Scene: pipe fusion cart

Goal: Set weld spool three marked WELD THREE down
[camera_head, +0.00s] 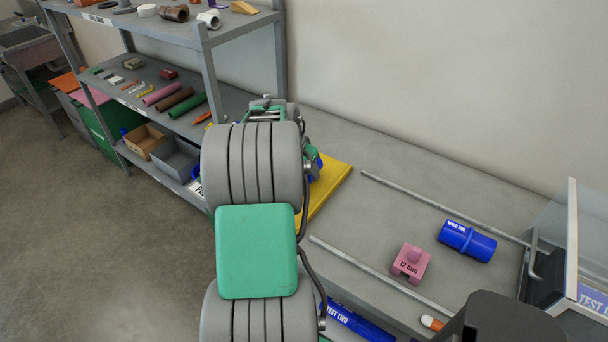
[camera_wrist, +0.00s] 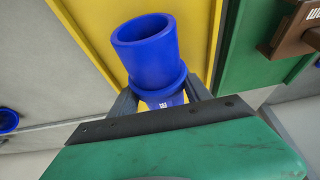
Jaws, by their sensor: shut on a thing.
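A blue flanged spool (camera_wrist: 147,48) stands out between the fingers of my gripper (camera_wrist: 160,92) in the wrist view. The gripper is shut on it. Only a trace of white lettering shows on it, so the marking cannot be read. The yellow board (camera_wrist: 105,22) lies behind the spool; I cannot tell whether they touch. In the head view, my arm hides most of the gripper, and only a bit of blue shows beside it above the yellow board (camera_head: 332,178).
A blue spool marked WELD ONE (camera_head: 467,241) lies on the grey bench (camera_head: 400,190) near a pink 12 mm block (camera_head: 411,263). Two thin rods (camera_head: 380,275) lie there too. A clear-walled TEST tray (camera_head: 590,300) stands at right. A loaded shelf (camera_head: 235,100) stands at left.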

